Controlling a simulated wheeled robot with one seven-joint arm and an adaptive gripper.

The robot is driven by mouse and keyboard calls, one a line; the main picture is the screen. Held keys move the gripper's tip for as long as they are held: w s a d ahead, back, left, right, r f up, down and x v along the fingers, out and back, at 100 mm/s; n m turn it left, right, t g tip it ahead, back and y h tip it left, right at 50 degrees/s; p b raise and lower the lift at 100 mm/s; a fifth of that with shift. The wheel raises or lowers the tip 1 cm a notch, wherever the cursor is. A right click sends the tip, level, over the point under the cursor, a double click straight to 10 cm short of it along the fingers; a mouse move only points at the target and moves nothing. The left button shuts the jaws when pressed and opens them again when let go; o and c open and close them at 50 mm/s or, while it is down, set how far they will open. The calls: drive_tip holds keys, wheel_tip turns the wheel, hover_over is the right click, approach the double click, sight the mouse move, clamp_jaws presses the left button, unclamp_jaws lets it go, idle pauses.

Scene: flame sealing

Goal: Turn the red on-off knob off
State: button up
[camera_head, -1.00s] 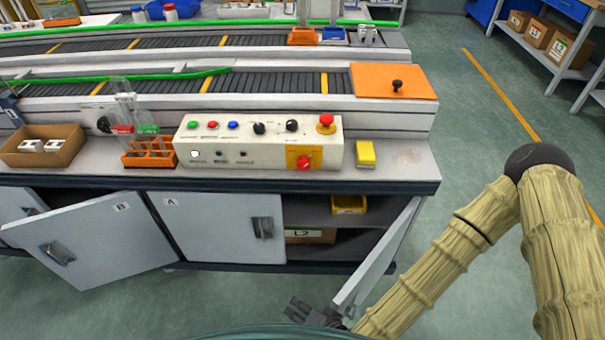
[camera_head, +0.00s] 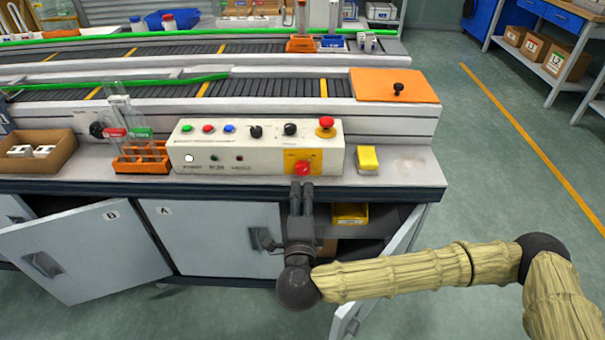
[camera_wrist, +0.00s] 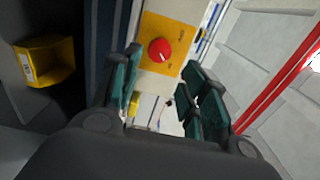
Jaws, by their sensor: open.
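The red on-off knob (camera_head: 303,168) sits on a yellow plate (camera_head: 291,157) at the lower right of the front of the white control box (camera_head: 215,160). It also shows in the wrist view as a round red knob (camera_wrist: 159,50) on its yellow plate, ahead of and between my fingers. My gripper (camera_head: 302,186) is open and empty, just in front of and below the knob, pointing at it. In the wrist view my gripper (camera_wrist: 160,88) has its fingers spread apart. I cannot tell whether a fingertip touches the box.
A red mushroom button (camera_head: 326,121) is on the box top. A yellow block (camera_head: 367,159) lies right of the box, and an orange tube rack (camera_head: 141,159) stands left. Below, an open cabinet holds a yellow bin (camera_head: 350,213); its door (camera_head: 400,240) swings out to the right.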

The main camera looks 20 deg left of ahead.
sight(303, 171)
drive_tip(key=x, duration=0.9)
drive_tip(key=shift+w+a+f, duration=0.1)
drive_tip(key=shift+w, duration=0.2)
drive_tip(key=shift+c, duration=0.3)
drive_tip(key=c, duration=0.7)
